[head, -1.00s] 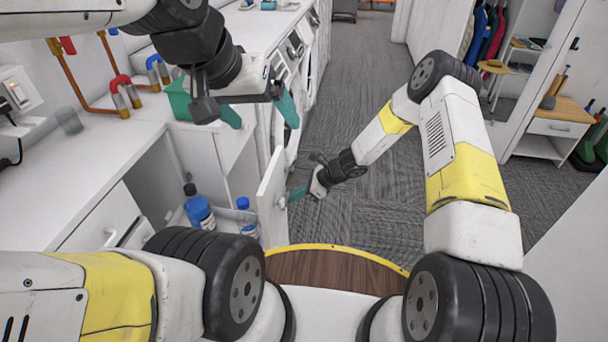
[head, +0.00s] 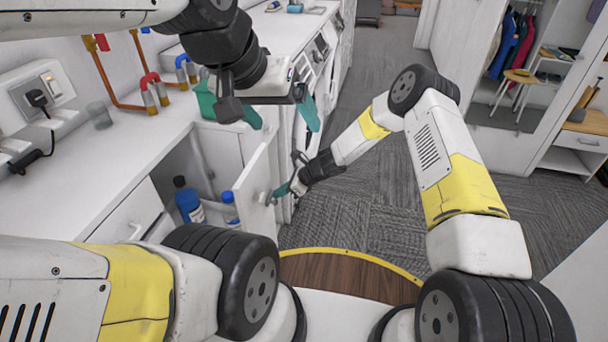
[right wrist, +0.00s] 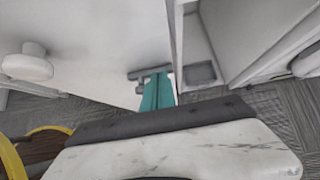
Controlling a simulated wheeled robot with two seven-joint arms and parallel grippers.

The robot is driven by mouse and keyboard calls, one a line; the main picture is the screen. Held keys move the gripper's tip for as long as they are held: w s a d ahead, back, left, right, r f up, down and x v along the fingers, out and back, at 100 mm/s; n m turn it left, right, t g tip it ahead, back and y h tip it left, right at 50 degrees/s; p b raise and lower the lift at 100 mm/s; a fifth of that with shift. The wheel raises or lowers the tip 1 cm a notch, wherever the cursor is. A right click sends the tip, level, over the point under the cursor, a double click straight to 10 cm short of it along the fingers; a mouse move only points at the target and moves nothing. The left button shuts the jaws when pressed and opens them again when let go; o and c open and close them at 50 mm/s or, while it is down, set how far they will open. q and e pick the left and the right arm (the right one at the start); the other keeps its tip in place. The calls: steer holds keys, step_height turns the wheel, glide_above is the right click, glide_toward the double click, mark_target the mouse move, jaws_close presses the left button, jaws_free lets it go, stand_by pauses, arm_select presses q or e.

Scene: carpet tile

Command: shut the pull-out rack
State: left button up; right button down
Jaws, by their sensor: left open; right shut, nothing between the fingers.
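The pull-out rack has a white front panel (head: 252,182) with a round knob, and stands partly out of the white cabinet under the counter. Blue bottles (head: 187,202) stand in it behind the panel. My right gripper (head: 283,189) is shut and empty, with its teal fingertips at the panel's outer face near the knob. In the right wrist view the shut fingers (right wrist: 158,92) point at the white panel, right of the knob (right wrist: 28,66); contact is not clear. My left gripper (head: 280,116) is open and empty, above the counter's front edge near the rack.
The counter (head: 85,165) runs along the left, with red and blue taps on copper pipes (head: 150,88), a glass and a socket with a plug. White appliances (head: 312,75) line the far side. Carpet floor (head: 390,190) is open to the right.

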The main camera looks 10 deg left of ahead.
steer(key=a, duration=1.4)
steer(key=shift+w, duration=0.25)
